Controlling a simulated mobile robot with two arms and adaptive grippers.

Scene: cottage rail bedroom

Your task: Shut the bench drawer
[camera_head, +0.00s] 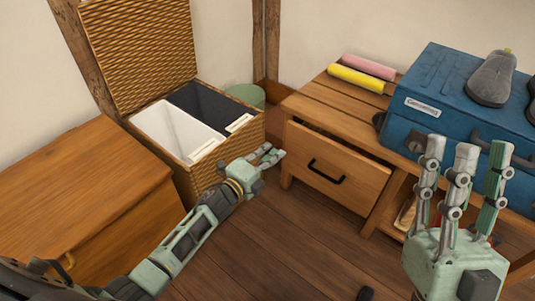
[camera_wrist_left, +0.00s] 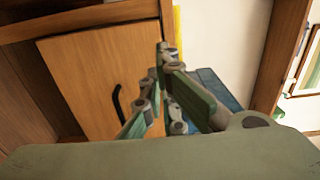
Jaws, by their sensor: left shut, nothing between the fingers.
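The wooden bench (camera_head: 310,100) has a drawer (camera_head: 350,181) with a black bar handle (camera_head: 326,172). The drawer stands partly pulled out, with a dark gap under the bench top. My left gripper (camera_head: 270,155) is shut and empty, just left of the drawer front; I cannot tell whether it touches. The left wrist view shows the drawer front (camera_wrist_left: 85,75), its handle (camera_wrist_left: 118,105) and my left gripper's fingers (camera_wrist_left: 166,60) closed together. My right gripper (camera_head: 466,150) points up in front of the bench's right part, its fingers apart and empty.
A blue case (camera_head: 440,85) with grey shoes (camera_head: 492,78) sits on the bench, beside yellow (camera_head: 357,80) and pink (camera_head: 368,67) rolls. An open wicker hamper (camera_head: 190,165), a green bin (camera_head: 247,94) and a wooden chest (camera_head: 75,185) stand left.

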